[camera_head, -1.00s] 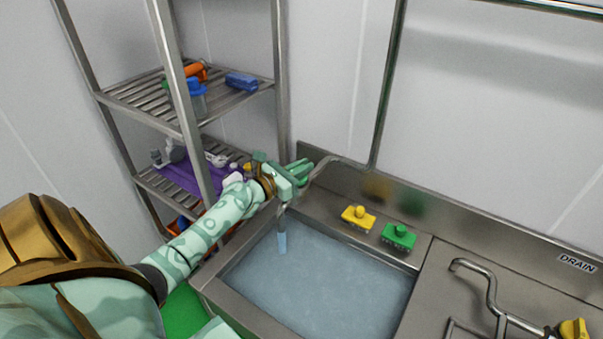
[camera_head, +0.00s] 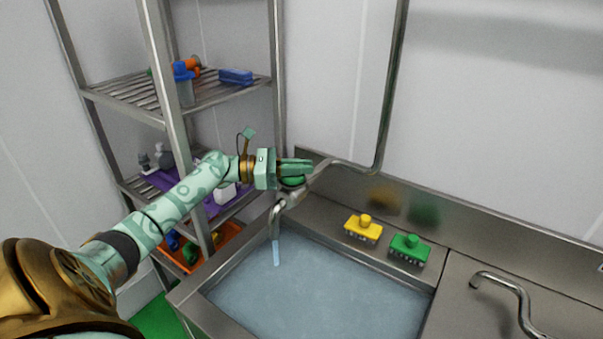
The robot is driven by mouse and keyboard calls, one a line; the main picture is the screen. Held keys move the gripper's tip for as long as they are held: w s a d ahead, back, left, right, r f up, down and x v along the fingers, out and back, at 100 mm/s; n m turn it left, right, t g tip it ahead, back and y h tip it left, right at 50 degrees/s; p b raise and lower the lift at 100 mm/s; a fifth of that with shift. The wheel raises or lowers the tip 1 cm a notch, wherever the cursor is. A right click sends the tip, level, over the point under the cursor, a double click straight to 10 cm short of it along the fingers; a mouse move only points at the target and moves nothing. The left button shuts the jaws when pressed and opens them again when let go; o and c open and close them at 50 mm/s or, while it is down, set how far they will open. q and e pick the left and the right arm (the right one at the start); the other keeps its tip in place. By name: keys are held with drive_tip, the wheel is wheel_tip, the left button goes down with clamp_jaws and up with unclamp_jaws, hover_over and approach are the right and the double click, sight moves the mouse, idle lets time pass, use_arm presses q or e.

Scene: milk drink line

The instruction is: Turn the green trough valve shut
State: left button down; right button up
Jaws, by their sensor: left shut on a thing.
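The green valve handle (camera_head: 292,182) sits on the steel pipe above the back left corner of the trough (camera_head: 190,301). My left gripper (camera_head: 298,168) is at the valve, its fingers shut on the green handle and partly hiding it. The spout (camera_head: 275,216) curves down below the valve, and a stream of water (camera_head: 276,252) runs from it into the trough, which holds water. My right gripper is out of view.
A yellow brush (camera_head: 363,229) and a green brush (camera_head: 408,248) stand on the trough's back ledge. A steel shelf rack (camera_head: 130,95) with bottles and tools stands at the left, behind my left arm. A second spout (camera_head: 512,290) is at the right.

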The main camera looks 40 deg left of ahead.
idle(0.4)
use_arm(q)
drive_tip(key=c, duration=1.5)
unclamp_jaws()
drive_tip(key=shift+o, duration=0.2)
drive_tip(key=shift+r, duration=0.1)
drive_tip(key=shift+r, duration=0.3)
wheel_tip(320, 180, up, 3)
drive_tip(key=shift+s+d+r+p, duration=0.1)
drive_tip(key=shift+p, duration=0.4)
drive_tip(key=s+d+r+p, duration=0.5)
drive_tip(key=s+d+r, duration=0.3)
drive_tip(key=s+r, duration=0.1)
drive_tip(key=shift+s+d, duration=0.25)
drive_tip(key=shift+s, duration=0.65)
